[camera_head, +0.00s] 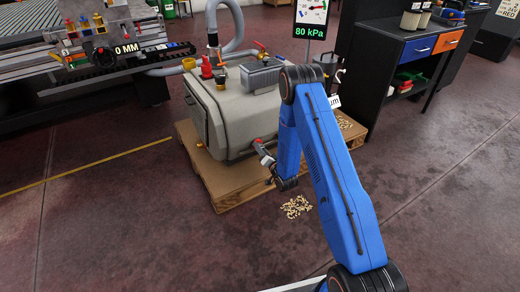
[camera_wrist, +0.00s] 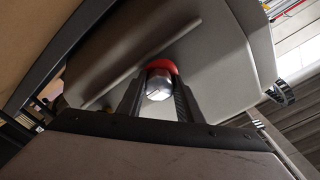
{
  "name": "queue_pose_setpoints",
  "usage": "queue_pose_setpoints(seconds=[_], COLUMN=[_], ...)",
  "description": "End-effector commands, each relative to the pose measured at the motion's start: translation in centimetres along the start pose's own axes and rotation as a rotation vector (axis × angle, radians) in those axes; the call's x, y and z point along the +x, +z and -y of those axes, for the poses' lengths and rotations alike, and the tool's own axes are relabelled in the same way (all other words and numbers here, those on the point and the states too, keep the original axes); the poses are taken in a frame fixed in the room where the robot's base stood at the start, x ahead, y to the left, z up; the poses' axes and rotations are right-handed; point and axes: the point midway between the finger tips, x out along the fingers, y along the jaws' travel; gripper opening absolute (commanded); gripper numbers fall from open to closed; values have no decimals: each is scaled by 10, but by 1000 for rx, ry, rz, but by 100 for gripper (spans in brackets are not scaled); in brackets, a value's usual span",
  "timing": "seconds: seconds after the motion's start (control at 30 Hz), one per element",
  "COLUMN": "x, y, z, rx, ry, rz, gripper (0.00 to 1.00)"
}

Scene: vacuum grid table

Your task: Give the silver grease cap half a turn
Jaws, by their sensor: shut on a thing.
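The silver grease cap (camera_wrist: 159,89) shows in the middle of the wrist view, a shiny faceted cap with a red part (camera_wrist: 161,65) behind it. My gripper (camera_wrist: 158,84) is shut on it, with one dark finger on each side. The cap is in front of the grey body of the vacuum pump unit (camera_wrist: 220,50). In the head view my blue arm reaches down to the lower right of the pump unit (camera_head: 228,118), and my gripper (camera_head: 262,155) is beside it.
The pump unit stands on a wooden pallet (camera_head: 225,185). Beige pellets (camera_head: 297,206) lie on the floor near my arm. A grid table (camera_head: 60,75) is at the left, a dark workbench (camera_head: 405,50) at the right. The front floor is open.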

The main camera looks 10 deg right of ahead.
Motion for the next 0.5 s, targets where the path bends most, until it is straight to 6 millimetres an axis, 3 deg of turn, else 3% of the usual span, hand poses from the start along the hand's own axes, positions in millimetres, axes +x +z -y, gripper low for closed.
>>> queue_pose_setpoints(seconds=[0.4,0.43,0.5], x=[-2,-2,-2], y=[2,2,2], z=[-2,-2,-2], rx=[8,8,7], ry=[5,5,5], rz=[4,4,4], gripper=[10,37,51])
